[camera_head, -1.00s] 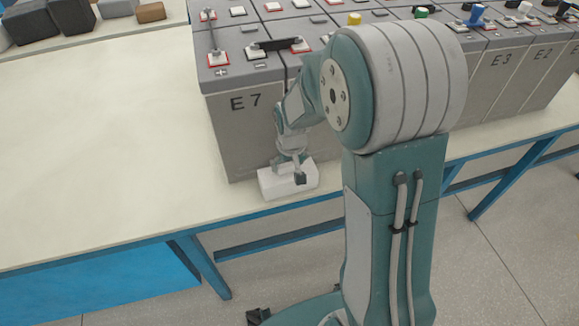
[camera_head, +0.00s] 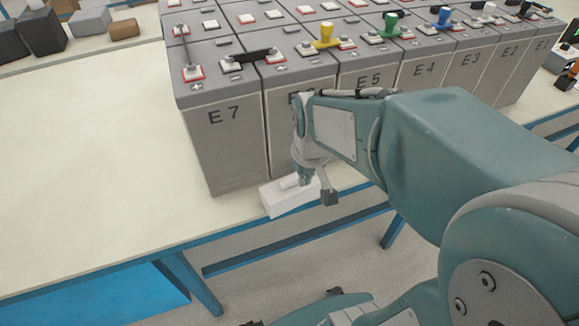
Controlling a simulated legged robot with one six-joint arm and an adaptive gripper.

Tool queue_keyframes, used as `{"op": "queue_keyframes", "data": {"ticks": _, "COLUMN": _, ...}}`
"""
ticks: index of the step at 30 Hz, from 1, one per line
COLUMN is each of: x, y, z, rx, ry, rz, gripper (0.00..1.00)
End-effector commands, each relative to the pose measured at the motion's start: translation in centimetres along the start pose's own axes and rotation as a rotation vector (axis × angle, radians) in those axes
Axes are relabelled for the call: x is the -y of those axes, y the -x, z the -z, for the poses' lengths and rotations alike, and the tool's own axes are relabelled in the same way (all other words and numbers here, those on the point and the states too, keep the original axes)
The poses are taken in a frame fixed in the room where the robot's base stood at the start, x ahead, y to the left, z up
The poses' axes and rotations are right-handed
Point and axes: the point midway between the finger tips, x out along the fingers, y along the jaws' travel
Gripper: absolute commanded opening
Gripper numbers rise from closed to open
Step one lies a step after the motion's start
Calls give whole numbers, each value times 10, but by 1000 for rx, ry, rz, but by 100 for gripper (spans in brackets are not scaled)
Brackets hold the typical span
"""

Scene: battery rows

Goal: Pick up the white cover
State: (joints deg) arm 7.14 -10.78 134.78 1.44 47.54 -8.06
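One finger is over the top of the cover. The other, dark-tipped finger hangs just beyond its right end. The fingers are apart, but I cannot tell whether they press on the cover. I also cannot tell whether the cover is lifted off the table.
Grey batteries (camera_head: 225,150) with coloured and white terminal caps stand in rows close behind. The cream tabletop (camera_head: 90,170) is clear at the left. Dark, grey and brown blocks (camera_head: 124,28) sit at the far left. My arm covers the right side.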

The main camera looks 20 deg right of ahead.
Motion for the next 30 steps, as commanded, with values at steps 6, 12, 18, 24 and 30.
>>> {"op": "queue_keyframes", "data": {"ticks": 6, "x": -3, "y": 6, "z": -10, "rx": -1, "ry": -1, "rz": 0, "gripper": 0}}
{"op": "queue_keyframes", "data": {"ticks": 12, "x": -3, "y": 6, "z": -10, "rx": 0, "ry": 0, "rz": 0, "gripper": 0}}
{"op": "queue_keyframes", "data": {"ticks": 18, "x": -3, "y": 6, "z": -10, "rx": -1, "ry": 0, "rz": 0, "gripper": 69}}
{"op": "queue_keyframes", "data": {"ticks": 24, "x": -3, "y": 6, "z": -10, "rx": -1, "ry": 0, "rz": 0, "gripper": 80}}
{"op": "queue_keyframes", "data": {"ticks": 30, "x": -3, "y": 7, "z": -10, "rx": -1, "ry": 0, "rz": 0, "gripper": 80}}
